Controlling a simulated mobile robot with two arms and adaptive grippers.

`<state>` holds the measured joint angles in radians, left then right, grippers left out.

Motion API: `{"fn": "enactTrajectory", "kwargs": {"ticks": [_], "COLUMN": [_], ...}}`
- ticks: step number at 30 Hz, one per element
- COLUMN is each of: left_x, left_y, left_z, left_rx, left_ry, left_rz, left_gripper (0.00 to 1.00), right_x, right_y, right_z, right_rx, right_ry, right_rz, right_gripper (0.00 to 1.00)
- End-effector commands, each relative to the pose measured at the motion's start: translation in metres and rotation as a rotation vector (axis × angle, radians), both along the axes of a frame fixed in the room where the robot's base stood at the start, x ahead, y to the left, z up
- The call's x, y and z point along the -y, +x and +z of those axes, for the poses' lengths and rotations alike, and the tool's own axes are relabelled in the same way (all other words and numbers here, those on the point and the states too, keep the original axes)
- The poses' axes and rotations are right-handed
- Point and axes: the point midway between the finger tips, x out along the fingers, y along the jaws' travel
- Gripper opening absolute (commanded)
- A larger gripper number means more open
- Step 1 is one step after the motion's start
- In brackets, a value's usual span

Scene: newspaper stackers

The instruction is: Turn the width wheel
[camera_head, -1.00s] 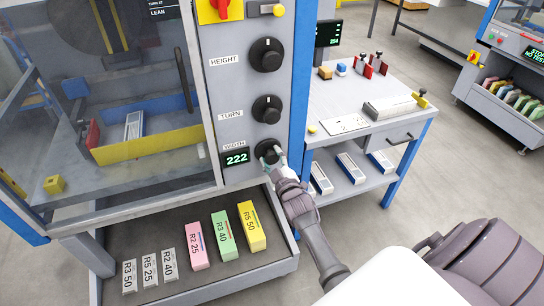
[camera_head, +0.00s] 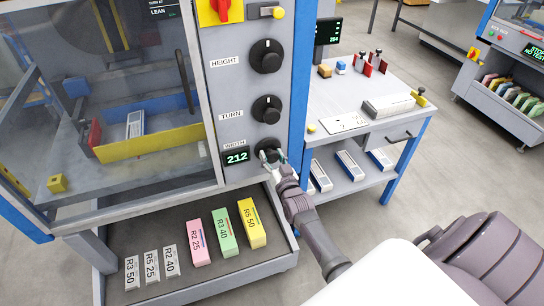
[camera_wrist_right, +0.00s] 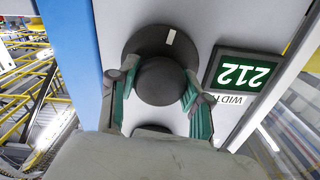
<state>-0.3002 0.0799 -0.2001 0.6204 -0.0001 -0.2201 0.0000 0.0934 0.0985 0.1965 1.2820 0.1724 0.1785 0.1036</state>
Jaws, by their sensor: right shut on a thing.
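The width wheel (camera_head: 268,149) is a black knob at the bottom of the machine's front column. Its green display (camera_head: 236,156) reads 212 beside the WIDTH label. My right gripper (camera_head: 272,158) is at this wheel, shut on it. In the right wrist view the wheel (camera_wrist_right: 162,75) sits between the two green-padded fingers (camera_wrist_right: 158,92), and a white mark shows on its rim. The display (camera_wrist_right: 243,75) appears upside down there, also reading 212. My left gripper is not in view.
The turn knob (camera_head: 267,109) and height knob (camera_head: 267,56) sit above on the same column. A tray (camera_head: 180,290) below holds several coloured and white blocks. A side table (camera_head: 345,100) with small tools stands to the right. Open floor lies farther right.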

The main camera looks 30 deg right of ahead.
Motion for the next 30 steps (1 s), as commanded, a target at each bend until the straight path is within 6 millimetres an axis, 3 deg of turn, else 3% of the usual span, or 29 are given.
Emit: {"fn": "enactTrajectory", "kwargs": {"ticks": [10, 26, 27, 30], "left_x": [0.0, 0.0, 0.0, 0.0], "left_y": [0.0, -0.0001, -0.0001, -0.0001], "left_z": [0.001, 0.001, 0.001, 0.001], "left_rx": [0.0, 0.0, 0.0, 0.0], "left_ry": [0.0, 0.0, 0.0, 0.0], "left_rz": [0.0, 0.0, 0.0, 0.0], "left_gripper": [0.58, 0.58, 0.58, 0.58], "right_x": [-0.0004, -0.0007, -0.0007, -0.0005], "right_y": [-0.001, -0.0011, -0.0011, -0.0009], "right_z": [-0.0026, -0.003, -0.003, -0.0026], "right_rx": [0.026, 0.03, 0.03, 0.031], "right_ry": [0.131, 0.152, 0.151, 0.151], "right_rz": [0.0, 0.0, 0.0, 0.0], "right_gripper": [0.14, 0.14, 0.54, 0.7]}}
